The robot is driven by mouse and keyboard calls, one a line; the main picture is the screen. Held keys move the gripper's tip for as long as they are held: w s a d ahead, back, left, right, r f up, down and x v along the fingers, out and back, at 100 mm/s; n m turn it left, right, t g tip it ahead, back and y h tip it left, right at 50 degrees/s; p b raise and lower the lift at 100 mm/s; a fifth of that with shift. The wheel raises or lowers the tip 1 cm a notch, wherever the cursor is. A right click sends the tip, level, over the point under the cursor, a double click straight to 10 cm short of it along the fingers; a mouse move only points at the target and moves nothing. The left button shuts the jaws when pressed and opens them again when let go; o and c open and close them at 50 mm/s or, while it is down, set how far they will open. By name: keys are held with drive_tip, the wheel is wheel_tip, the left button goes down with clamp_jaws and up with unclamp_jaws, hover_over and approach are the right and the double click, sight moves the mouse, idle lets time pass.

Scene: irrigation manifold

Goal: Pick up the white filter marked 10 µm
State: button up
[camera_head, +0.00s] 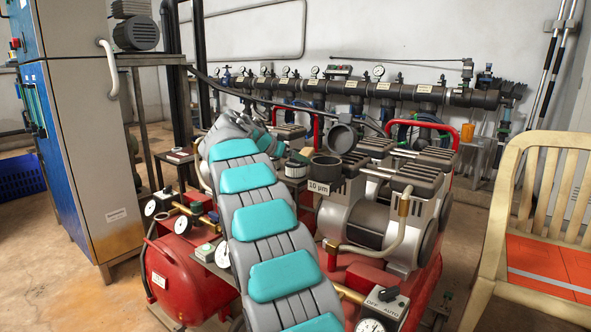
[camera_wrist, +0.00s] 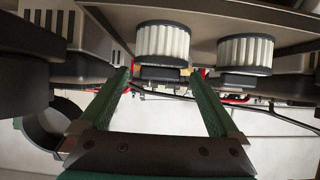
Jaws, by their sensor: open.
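Two white pleated filters with dark end caps show in the wrist view, a left one (camera_wrist: 162,43) and a right one (camera_wrist: 245,53). No marking is readable on either there. In the head view a white pleated filter (camera_head: 296,168) stands on the compressor unit, just right of my arm. My arm hides much of the gripper in the head view.
Grey compressor motors (camera_head: 375,222) on red tanks (camera_head: 185,275) crowd both sides of my arm. A pipe manifold (camera_head: 400,91) runs along the wall. A chair (camera_head: 545,220) is at right, a cabinet (camera_head: 95,150) at left.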

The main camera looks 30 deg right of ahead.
drive_tip(key=c, duration=1.5)
drive_tip(key=shift+o, duration=0.2)
drive_tip(key=shift+r, duration=0.1)
